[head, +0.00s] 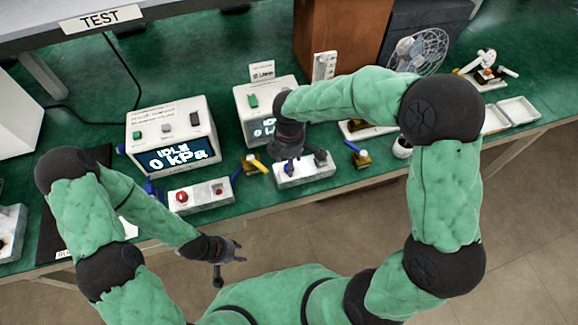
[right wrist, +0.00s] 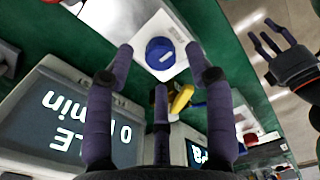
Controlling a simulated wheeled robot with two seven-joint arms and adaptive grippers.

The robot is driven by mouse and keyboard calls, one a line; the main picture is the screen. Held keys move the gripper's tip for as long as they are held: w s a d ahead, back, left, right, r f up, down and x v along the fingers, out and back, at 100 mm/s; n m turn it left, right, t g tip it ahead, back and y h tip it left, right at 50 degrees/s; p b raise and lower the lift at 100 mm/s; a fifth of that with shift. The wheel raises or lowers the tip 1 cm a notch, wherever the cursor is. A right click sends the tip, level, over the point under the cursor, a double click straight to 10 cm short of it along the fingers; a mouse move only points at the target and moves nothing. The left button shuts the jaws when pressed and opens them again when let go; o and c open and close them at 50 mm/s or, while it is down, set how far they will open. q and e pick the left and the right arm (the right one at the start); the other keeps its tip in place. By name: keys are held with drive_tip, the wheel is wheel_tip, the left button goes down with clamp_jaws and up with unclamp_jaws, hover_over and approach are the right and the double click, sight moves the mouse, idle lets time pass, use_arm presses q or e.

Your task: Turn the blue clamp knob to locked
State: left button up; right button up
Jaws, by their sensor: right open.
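The blue clamp knob (right wrist: 160,52) shows in the right wrist view, a round blue cap on a white base (right wrist: 171,71). It lies beyond and between the spread fingertips of my right gripper (right wrist: 159,62). The gripper is open with nothing between its fingers, and the knob looks apart from them. I cannot read the knob's lock marks. My left gripper (head: 229,258) is open and empty in front of the bench; it also shows in the right wrist view (right wrist: 266,42).
A yellow-handled valve (head: 256,163) and a blue-handled valve (head: 358,153) flank the white block. A box reading 0 kPa (head: 172,137) and another display box (head: 255,110) stand behind. A block with a red button (head: 201,196) is at left.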

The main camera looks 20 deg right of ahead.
drive_tip(key=shift+f+b, duration=0.3)
drive_tip(key=shift+f, duration=0.85)
clamp_jaws()
